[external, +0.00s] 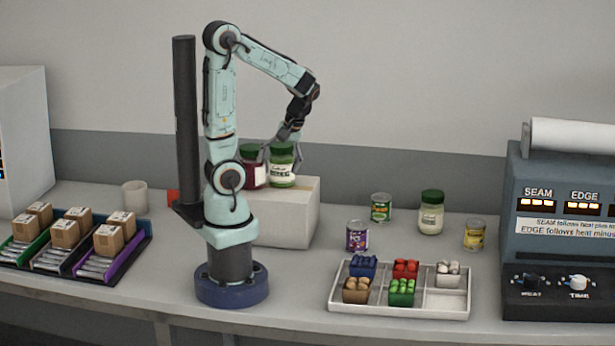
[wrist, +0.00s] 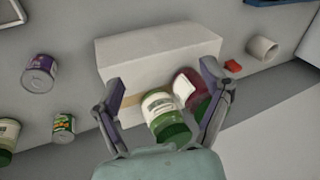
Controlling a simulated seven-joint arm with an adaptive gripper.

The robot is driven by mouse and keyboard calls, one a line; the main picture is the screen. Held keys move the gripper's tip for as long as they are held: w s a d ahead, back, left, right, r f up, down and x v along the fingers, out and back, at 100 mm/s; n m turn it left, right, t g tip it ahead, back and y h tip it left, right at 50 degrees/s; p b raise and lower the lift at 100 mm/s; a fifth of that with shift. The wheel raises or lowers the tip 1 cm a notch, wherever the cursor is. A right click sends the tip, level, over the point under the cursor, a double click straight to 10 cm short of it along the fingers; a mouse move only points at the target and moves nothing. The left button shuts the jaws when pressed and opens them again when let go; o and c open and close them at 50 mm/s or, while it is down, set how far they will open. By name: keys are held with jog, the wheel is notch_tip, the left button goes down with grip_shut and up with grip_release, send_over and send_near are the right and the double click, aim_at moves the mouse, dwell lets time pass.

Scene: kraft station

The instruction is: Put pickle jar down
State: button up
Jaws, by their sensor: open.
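In the wrist view the pickle jar (wrist: 161,108) is between my two fingers, with a gap to the left finger. My gripper (external: 288,140) is open at the jar's top; in the wrist view my gripper (wrist: 162,80) has its fingers spread wide. A dark red jar (external: 251,173) with a green lid stands close to the left of the pickle jar. In the wrist view the red jar (wrist: 186,84) is partly hidden by the right finger.
Cans, purple (external: 357,236), green (external: 381,208) and yellow (external: 474,235), and a white jar (external: 431,216) stand to the right. A sectioned tray (external: 447,301) lies in front. A white cup (external: 134,196) and box tray (external: 146,241) are left. A sealing machine (external: 560,250) is right.

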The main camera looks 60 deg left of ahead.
jog(key=s+d+r+m+t+h, duration=0.2)
jog(key=s+d+m, duration=0.3)
jog(key=m, duration=0.5)
jog(key=shift+s+d+h, duration=0.25)
jog(key=shift+d+h, duration=0.25)
jog(key=shift+d, duration=0.25)
